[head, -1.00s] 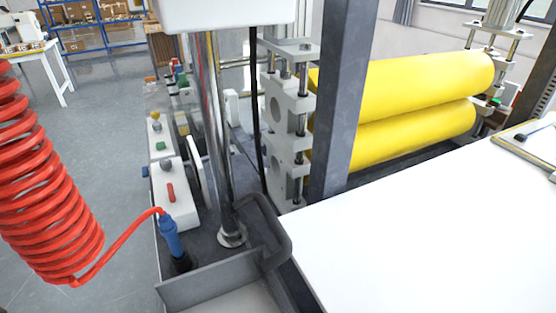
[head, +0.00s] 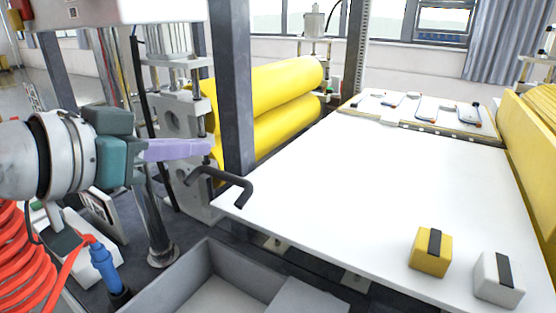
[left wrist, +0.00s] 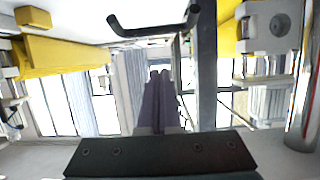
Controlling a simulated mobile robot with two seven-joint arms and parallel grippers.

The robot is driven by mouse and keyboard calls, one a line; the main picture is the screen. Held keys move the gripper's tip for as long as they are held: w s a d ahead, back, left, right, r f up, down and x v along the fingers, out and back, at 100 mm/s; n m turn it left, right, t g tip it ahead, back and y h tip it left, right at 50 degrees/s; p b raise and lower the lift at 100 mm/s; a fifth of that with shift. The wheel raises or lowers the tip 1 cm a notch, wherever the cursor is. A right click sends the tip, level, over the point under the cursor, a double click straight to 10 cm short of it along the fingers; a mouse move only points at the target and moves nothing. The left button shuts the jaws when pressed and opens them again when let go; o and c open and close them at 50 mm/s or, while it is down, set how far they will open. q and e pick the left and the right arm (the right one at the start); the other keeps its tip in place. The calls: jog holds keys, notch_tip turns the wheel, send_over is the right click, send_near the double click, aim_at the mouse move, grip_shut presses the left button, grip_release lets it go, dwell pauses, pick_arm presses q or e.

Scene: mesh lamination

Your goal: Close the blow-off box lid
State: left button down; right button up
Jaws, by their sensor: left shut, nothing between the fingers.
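An open grey box (head: 180,281) is at the bottom of the head view; I see its walls and part of its floor. A flat grey panel (head: 308,298) lies at its right side; I cannot tell whether it is the lid. A dark bent handle (head: 235,181) is at the left edge of the white table, above the box. It also shows at the top of the left wrist view (left wrist: 150,33). My left gripper (head: 207,147) is shut and empty, its purple fingers pointing right, above and left of the handle, apart from it in the picture. My right gripper is out of view.
The white table (head: 375,180) is mostly clear. A yellow block (head: 431,252) and a white block (head: 498,278) stand at its near right. Yellow rollers (head: 265,85) and a grey post (head: 231,90) are behind the handle. A red coiled hose (head: 25,265) hangs at left.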

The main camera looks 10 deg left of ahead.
aim_at(221, 176)
pick_arm(q)
jog(key=shift+w+d+f+p, duration=0.25)
jog(key=shift+w+d+f, duration=0.05)
jog(key=shift+w+f, duration=0.5)
jog(key=shift+w+d+f+p, duration=0.25)
jog(key=shift+w+f+p, duration=0.05)
jog(key=shift+w+f, duration=0.5)
jog(key=shift+w+d+f+p, duration=0.3)
jog(key=shift+w+f, duration=0.4)
jog(key=shift+f, duration=0.2)
